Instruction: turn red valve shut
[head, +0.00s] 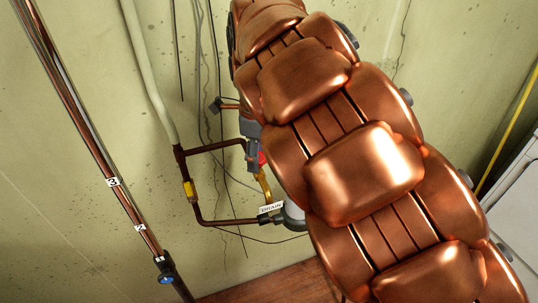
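A small red part (262,158), likely the red valve, shows just left of my copper-coloured arm. Only a sliver of it is visible. It sits by grey fittings (251,130) and above a short yellow-brass pipe (265,185) on the wall piping. My arm covers whatever lies to its right, so the valve's full shape and handle angle cannot be told. My gripper cannot be made out; my arm links fill the middle and right of the view. Whether anything touches the valve is hidden.
A brown pipe loop (194,200) carries a yellow fitting (189,190) and a white "DRAIN" tag (271,208). Numbered pipes (113,182) with a blue-handled valve (166,279) run down the left. A white appliance (515,200) stands at right.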

